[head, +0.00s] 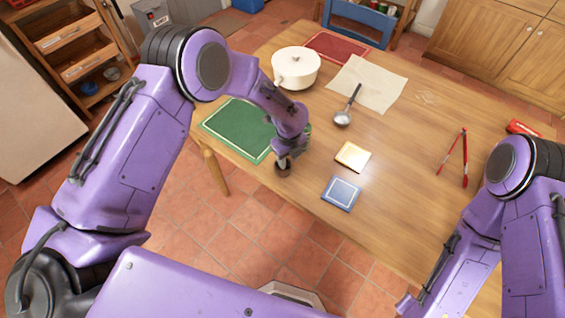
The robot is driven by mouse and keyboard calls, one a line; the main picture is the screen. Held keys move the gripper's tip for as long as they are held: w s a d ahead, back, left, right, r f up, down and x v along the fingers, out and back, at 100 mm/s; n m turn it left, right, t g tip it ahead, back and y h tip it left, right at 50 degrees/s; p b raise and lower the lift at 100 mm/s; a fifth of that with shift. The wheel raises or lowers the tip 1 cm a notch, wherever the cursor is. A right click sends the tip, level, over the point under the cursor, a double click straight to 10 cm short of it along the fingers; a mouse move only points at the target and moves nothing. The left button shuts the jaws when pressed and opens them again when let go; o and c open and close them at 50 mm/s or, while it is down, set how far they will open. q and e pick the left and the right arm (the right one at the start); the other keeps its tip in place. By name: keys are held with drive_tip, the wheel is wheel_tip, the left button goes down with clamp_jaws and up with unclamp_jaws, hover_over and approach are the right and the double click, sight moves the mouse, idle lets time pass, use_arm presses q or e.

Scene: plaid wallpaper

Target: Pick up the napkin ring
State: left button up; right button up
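A small dark, round thing (283,171), which looks like the napkin ring, is on the wooden table (395,205) near its front edge, just right of the green placemat. My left gripper (283,161) points down right at it, and its fingertips overlap the ring in the head view. The gripper partly covers the ring, and I cannot tell whether the fingers are closed on it or only around or above it. My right arm comes in at the right, and its fingers are not visible.
A green placemat (232,122) lies under my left forearm. A white pot (296,68), a ladle (344,117), a cream cloth (372,86), a tan tile (352,156), a blue tile (341,193) and red tongs (464,165) are also on the table. The table's middle right is clear.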

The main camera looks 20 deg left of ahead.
use_arm(q)
drive_tip(key=shift+d+f, duration=0.1)
drive_tip(key=shift+f, duration=0.5)
clamp_jaws()
